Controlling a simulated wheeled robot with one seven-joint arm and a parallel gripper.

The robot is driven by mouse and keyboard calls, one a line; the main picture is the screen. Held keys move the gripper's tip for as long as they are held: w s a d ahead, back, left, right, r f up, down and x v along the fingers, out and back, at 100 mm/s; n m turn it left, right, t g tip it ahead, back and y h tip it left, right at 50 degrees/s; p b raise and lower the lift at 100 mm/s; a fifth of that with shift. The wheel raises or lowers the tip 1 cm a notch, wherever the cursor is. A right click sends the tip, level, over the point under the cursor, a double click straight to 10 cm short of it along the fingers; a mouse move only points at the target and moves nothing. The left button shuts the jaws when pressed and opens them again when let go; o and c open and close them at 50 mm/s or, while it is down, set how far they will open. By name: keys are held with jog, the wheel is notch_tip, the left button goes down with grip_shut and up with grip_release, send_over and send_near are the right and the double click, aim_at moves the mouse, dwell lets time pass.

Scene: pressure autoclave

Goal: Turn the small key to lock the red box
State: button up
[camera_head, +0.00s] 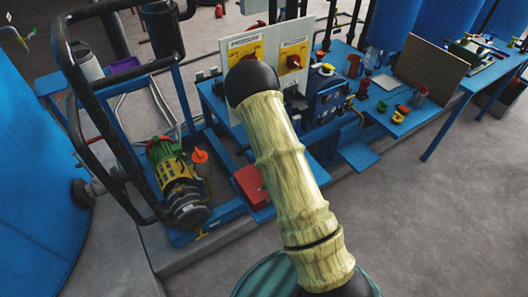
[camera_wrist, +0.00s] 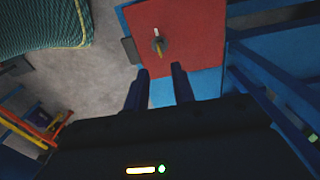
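The red box (camera_head: 251,186) sits low on a blue support, partly hidden behind my arm in the head view. In the wrist view the red box (camera_wrist: 185,45) fills the upper middle, with a small key (camera_wrist: 158,45) standing in a round lock on its face. My gripper (camera_wrist: 160,72) shows as two dark fingers with a gap between them. They are open and empty, and their tips lie just below the key in the picture. I cannot tell how far the tips are from the box face. My gripper is hidden in the head view.
A green and yellow pump (camera_head: 175,175) stands left of the red box. A panel with red switches (camera_head: 294,60) and a cluttered blue bench (camera_head: 385,125) are behind. Blue frame bars (camera_wrist: 275,75) run right of the box. Grey floor is free at right.

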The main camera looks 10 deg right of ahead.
notch_tip(320, 180, up, 9)
dwell(0.3)
dwell(0.4)
jog(key=s+r+n+t+p, duration=0.1)
jog(key=s+r+n, duration=0.6)
jog(key=s, duration=0.3)
jog(key=s+r+n+t+p, duration=0.1)
jog(key=s+r+n, duration=0.6)
jog(key=s+r, duration=0.2)
jog(key=shift+s+r+n+t, duration=0.15)
jog(key=shift+s+n+t, duration=0.15)
jog(key=shift+s, duration=0.7)
jog(key=shift+w, duration=0.1)
